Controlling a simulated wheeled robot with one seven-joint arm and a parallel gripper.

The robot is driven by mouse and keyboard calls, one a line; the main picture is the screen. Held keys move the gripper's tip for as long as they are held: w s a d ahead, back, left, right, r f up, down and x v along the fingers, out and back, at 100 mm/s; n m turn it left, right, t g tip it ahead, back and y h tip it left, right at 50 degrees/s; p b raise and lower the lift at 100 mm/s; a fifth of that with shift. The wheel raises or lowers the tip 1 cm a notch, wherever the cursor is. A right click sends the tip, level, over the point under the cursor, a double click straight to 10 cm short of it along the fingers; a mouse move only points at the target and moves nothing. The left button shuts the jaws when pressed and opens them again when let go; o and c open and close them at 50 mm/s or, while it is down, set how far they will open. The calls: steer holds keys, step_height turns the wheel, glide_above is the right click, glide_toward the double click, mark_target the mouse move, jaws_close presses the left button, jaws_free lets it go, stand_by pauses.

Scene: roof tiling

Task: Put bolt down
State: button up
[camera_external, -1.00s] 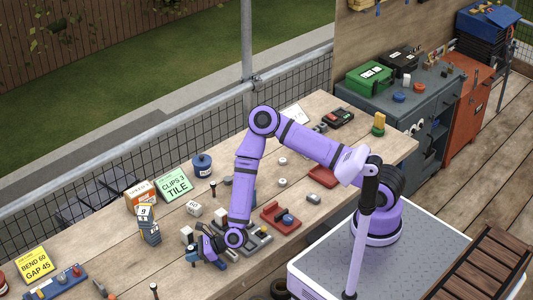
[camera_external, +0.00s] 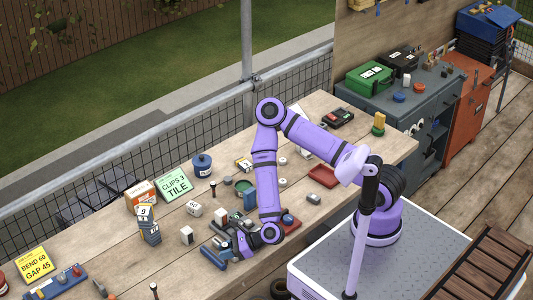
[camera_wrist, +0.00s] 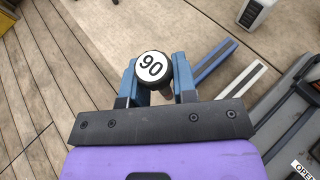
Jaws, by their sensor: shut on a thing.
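The bolt's shank shows only in part below the head. In the external view my gripper (camera_external: 242,243) is low over the near part of the workbench (camera_external: 180,270), beside a grey and blue fixture. The bolt cannot be made out there. Whether its lower end touches anything is hidden.
Blue and grey bars (camera_wrist: 215,62) lie right of the bolt in the wrist view, with a grey tray labelled OPEN (camera_wrist: 305,110) beyond. A red tray (camera_external: 323,176) lies to the right. Bare planks lie left of the bolt.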

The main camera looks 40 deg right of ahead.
step_height(320, 180, up, 10)
steer(key=s+d, duration=0.2)
steer(key=s, duration=0.1)
steer(key=w+d+r+m+t+h, duration=0.1)
steer(key=w+d, duration=0.9)
steer(key=d, duration=0.2)
steer(key=w+d+m+t+h, duration=0.1)
steer(key=w+d+m, duration=0.1)
steer(key=w+d, duration=0.85)
steer(key=m+t+h, duration=0.2)
steer(key=m+h, duration=0.1)
steer(key=h, duration=0.1)
glide_above(325, 176)
steer(key=s+a, duration=0.1)
steer(key=a, duration=0.2)
steer(key=f, duration=0.2)
steer(key=shift+d+f, duration=0.15)
steer(key=shift+f, duration=6.3)
steer(key=shift+f, duration=0.15)
